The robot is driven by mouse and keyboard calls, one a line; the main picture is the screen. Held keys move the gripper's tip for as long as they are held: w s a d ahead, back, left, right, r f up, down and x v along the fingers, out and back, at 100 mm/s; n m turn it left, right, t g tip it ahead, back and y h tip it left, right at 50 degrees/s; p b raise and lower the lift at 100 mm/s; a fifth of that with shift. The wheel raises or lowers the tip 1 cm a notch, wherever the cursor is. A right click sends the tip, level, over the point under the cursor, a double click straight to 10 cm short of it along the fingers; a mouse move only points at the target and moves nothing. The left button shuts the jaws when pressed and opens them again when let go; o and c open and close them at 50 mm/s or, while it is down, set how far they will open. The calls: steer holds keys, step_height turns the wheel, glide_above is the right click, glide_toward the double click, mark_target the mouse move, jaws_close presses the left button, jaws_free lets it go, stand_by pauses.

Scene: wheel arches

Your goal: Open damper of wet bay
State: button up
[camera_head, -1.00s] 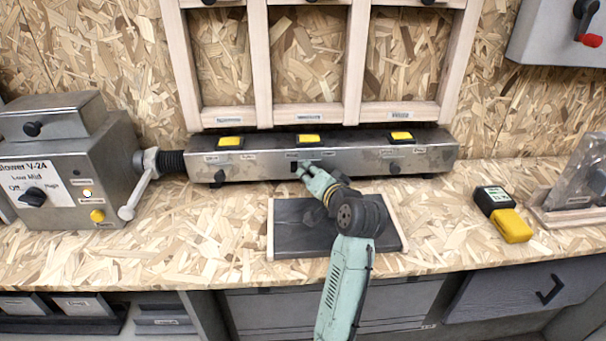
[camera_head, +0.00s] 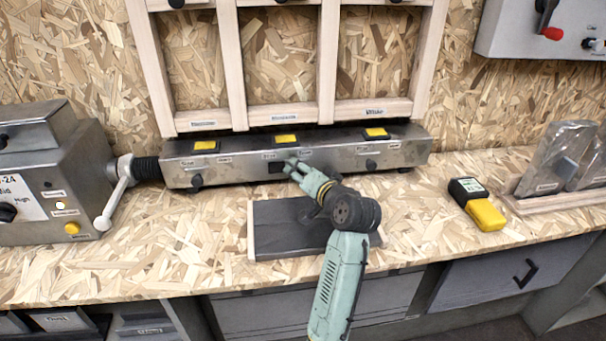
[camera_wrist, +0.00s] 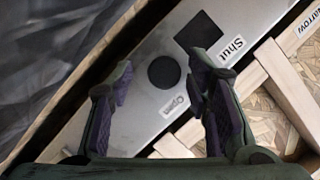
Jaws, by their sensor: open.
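A long grey metal damper box (camera_head: 235,172) lies along the back of the bench under a wooden frame. It has three yellow-topped sections with small labels, too small to read for sure, so I cannot tell which is the wet bay. Black knobs show on the left (camera_head: 196,181) and right (camera_head: 371,164) sections. My gripper (camera_head: 293,169) is at the middle section, open and empty. In the wrist view my open gripper (camera_wrist: 162,70) frames a round black knob (camera_wrist: 165,72), beside a dark square and the labels "Shut" (camera_wrist: 232,47) and "Open" (camera_wrist: 174,106). Contact is not clear.
A dark board (camera_head: 285,232) lies below my arm. A grey blower unit (camera_head: 45,185) with a hose stands at left. A yellow-black device (camera_head: 477,204) and clear-fronted stand (camera_head: 555,165) are at right.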

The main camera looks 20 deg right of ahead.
steer(key=v, duration=1.2)
